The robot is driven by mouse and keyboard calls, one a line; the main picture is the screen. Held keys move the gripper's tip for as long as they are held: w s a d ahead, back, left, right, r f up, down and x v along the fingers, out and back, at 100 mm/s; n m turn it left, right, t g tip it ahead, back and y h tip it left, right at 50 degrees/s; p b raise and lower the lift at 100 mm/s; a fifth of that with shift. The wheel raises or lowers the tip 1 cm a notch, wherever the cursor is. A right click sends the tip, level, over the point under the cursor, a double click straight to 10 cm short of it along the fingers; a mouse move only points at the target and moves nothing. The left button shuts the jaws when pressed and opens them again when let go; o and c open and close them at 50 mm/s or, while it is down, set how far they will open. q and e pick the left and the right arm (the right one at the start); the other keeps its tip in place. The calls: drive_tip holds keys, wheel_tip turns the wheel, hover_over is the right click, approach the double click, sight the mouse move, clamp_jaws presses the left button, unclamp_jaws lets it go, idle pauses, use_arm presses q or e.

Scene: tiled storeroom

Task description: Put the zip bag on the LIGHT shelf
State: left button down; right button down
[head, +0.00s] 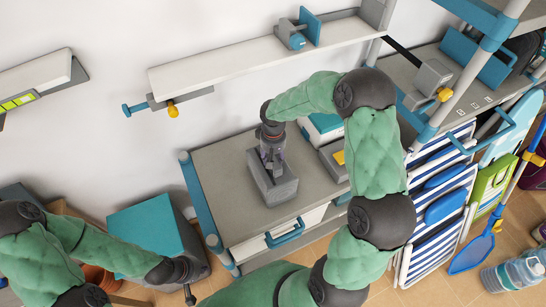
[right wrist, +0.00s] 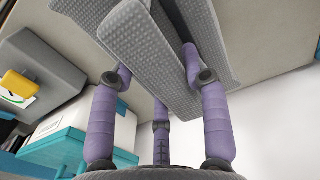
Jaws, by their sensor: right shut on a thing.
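My right gripper (head: 272,158) points down over the grey worktop (head: 222,165). It is shut on a grey, textured, block-like thing (head: 273,184), which also shows between the purple fingers in the right wrist view (right wrist: 178,55). I cannot tell for sure that it is the zip bag, or whether it touches the worktop. My left gripper (head: 184,280) is low at the left, beside a teal box; its fingers are too small to judge. A pale wall shelf (head: 235,62) runs above the worktop. No LIGHT label is readable, so I cannot tell which shelf is meant.
A teal and grey object (head: 298,32) stands on the wall shelf's right part; its left part is clear. A grey box with a yellow patch (head: 335,160) is right of the held thing. A teal box (head: 150,235) stands below left. Blue-framed shelving (head: 455,75) is at right.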

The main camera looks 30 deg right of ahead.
drive_tip(key=shift+f, duration=0.1)
drive_tip(key=c, duration=0.6)
unclamp_jaws()
